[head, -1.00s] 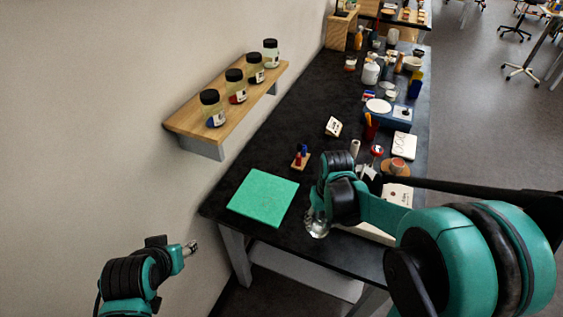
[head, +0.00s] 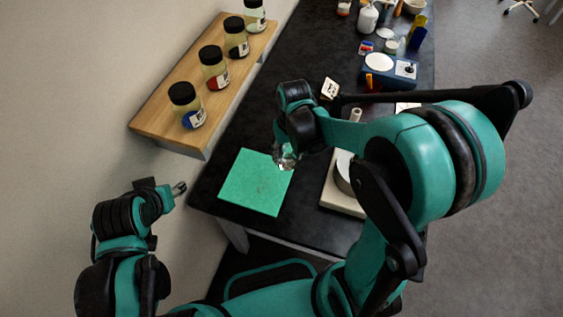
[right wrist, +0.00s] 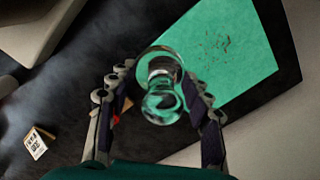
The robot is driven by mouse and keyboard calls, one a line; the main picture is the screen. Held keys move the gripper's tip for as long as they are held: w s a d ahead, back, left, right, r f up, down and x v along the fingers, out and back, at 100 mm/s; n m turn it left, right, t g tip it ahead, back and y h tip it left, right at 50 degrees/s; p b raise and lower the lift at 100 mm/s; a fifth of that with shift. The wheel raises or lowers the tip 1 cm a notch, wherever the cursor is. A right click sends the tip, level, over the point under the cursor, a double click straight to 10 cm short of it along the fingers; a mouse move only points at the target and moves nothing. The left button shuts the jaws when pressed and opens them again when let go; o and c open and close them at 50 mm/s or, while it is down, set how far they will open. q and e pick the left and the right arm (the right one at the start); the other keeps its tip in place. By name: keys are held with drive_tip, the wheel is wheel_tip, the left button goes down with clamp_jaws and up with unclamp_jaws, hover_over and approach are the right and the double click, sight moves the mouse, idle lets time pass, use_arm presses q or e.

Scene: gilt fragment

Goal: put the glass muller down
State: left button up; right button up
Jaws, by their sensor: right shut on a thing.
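The glass muller (right wrist: 162,88) is clear glass with a round knob and a wider round base. My right gripper (right wrist: 160,108) is shut on it, with one finger on each side of the knob. In the head view the muller (head: 285,160) shows below the right gripper (head: 284,148), over the right edge of a green mat (head: 250,185). In the right wrist view the base overlaps the mat's corner. I cannot tell whether it touches anything below. My left gripper (head: 179,188) is empty, left of the table; its jaw state is too small to tell.
A shelf (head: 150,122) with several dark-lidded jars (head: 187,105) is on the wall at left. A pale slab (head: 335,195) with a round grey object lies right of the mat, partly behind my right arm. A small labelled card (head: 330,88) and a blue device (head: 388,72) stand farther back.

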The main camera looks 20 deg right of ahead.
sight(282, 161)
drive_tip(key=shift+w+a+f, duration=0.6)
drive_tip(key=shift+w+a, duration=0.05)
drive_tip(key=shift+a, duration=0.05)
drive_tip(key=shift+f, duration=0.15)
drive_tip(key=shift+f+b, duration=0.85)
drive_tip(key=shift+f, duration=1)
drive_tip(key=shift+f, duration=0.2)
drive_tip(key=o, duration=1.4)
drive_tip(key=shift+r, duration=0.1)
